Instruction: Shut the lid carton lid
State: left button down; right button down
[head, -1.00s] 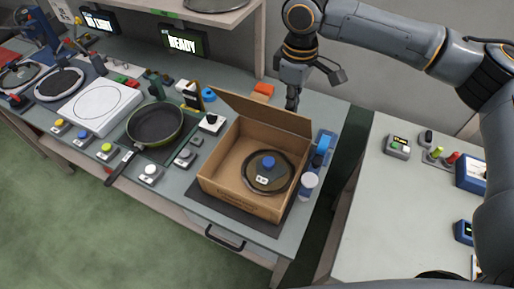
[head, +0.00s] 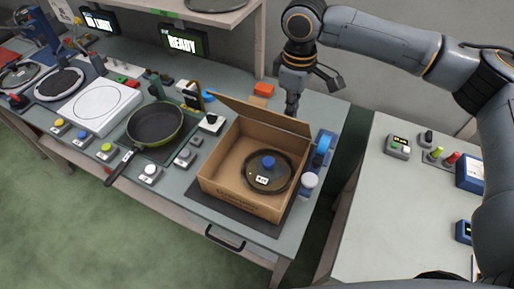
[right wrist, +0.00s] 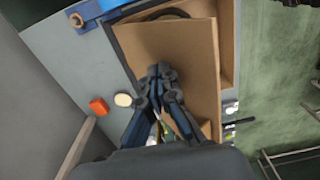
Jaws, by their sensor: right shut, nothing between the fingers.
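The brown cardboard carton (head: 236,196) stands on a dark mat on the bench with its top open. Its lid flap (head: 255,112) is hinged along the back edge and stands up, leaning backward. A dark round pan lid (head: 255,183) with a blue knob lies inside. My right gripper (head: 291,108) is shut and empty, pointing down behind the flap near its right end. In the right wrist view, the closed fingertips (right wrist: 159,72) appear over the flap's outer face (right wrist: 185,50); whether they touch it I cannot tell. My left gripper is out of view.
Blue and white containers (head: 309,181) stand close to the carton's right side. An orange block (head: 263,89) lies behind it. A frying pan (head: 155,124) and several button boxes are to the left. A gap separates the bench from the right-hand table (head: 385,220).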

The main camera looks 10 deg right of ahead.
notch_tip(320, 180, down, 12)
jog(key=b, duration=0.1)
dwell(7.4)
